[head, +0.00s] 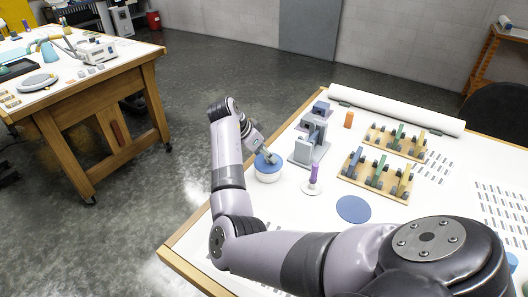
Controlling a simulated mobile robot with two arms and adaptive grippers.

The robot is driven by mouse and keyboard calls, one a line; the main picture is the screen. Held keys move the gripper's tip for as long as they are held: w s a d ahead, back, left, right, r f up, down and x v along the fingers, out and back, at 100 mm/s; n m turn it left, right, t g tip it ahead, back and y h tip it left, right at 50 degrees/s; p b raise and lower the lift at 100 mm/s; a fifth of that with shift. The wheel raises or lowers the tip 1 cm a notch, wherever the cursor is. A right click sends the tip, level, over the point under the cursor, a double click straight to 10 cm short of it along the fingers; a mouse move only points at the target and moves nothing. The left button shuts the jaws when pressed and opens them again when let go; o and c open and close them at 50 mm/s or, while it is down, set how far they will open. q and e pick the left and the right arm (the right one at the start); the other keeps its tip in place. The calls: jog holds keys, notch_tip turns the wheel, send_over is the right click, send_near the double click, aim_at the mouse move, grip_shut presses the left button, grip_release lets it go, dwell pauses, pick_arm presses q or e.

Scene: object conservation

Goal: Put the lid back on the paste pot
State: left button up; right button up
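The paste pot (269,177) is a round white pot near the left edge of the white work table. A blue round lid (262,167) shows on top of it; I cannot tell whether it sits fully down. My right gripper (270,158), on the arm coming in from the lower right, points down onto the top of the lid, at or touching it. Its fingertips are too small to tell whether they are closed. A flat blue disc (353,209) lies bare on the table, right of the pot. My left gripper is not in view.
A purple-handled tool (314,178) stands upright on a white base right of the pot. A grey device (308,150) stands behind it. Wooden racks (362,184) with coloured pieces and a white roll (395,110) lie farther right. Another bench (120,90) stands at the left.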

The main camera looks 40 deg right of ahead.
jog(key=shift+f+p, duration=0.15)
jog(key=shift+p, duration=0.45)
dwell(1.4)
dwell(0.3)
jog(key=o, duration=1)
jog(key=shift+o, duration=0.6)
jog(key=o, duration=0.4)
jog(key=shift+r+p, duration=3.05)
jog(key=shift+r, duration=0.5)
